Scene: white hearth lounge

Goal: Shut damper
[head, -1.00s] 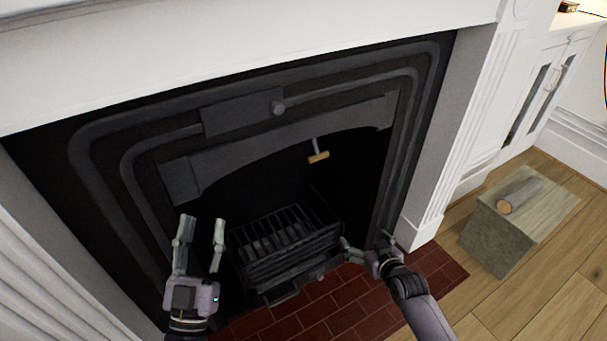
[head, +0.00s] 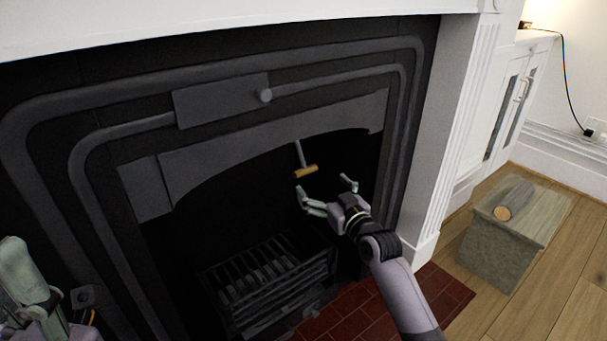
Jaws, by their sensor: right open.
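The damper handle (head: 306,171) is a wooden grip on a thin metal rod that hangs inside the top of the dark fireplace opening, in the head view.
A black grate (head: 265,285) stands low in the firebox, above red hearth tiles (head: 345,318). The white mantel (head: 200,25) runs across the top.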

